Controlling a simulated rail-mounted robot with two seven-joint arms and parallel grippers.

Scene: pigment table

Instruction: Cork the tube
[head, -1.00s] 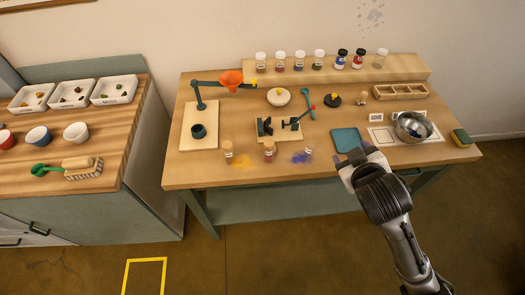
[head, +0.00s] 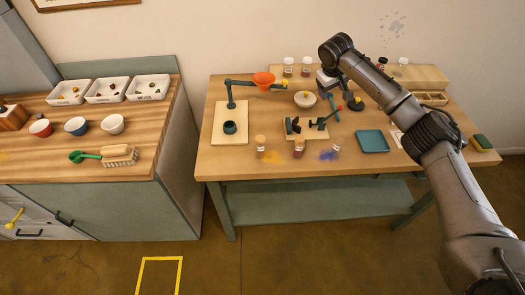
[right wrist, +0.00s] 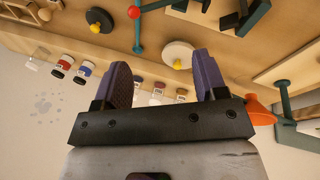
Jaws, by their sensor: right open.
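My right gripper (head: 329,82) is open and empty, above the back middle of the table near the shelf of jars. Its two fingers (right wrist: 163,62) stand apart in the right wrist view with nothing between them. A dark clamp holder (head: 293,126) with a red-knobbed lever sits on a small wooden base; I cannot make out a tube in it. A small wooden piece (right wrist: 45,14), perhaps the cork, shows at the upper left of the right wrist view. My arm hides that spot in the head view. My left gripper is not in view.
An orange funnel (head: 264,79) hangs on a stand at left. Small jars (head: 261,143) and spilled pigment lie along the front. A white lidded dish (head: 306,99) stands mid-table. A teal mat (head: 372,141) lies right. Several jars line the back shelf (head: 430,75).

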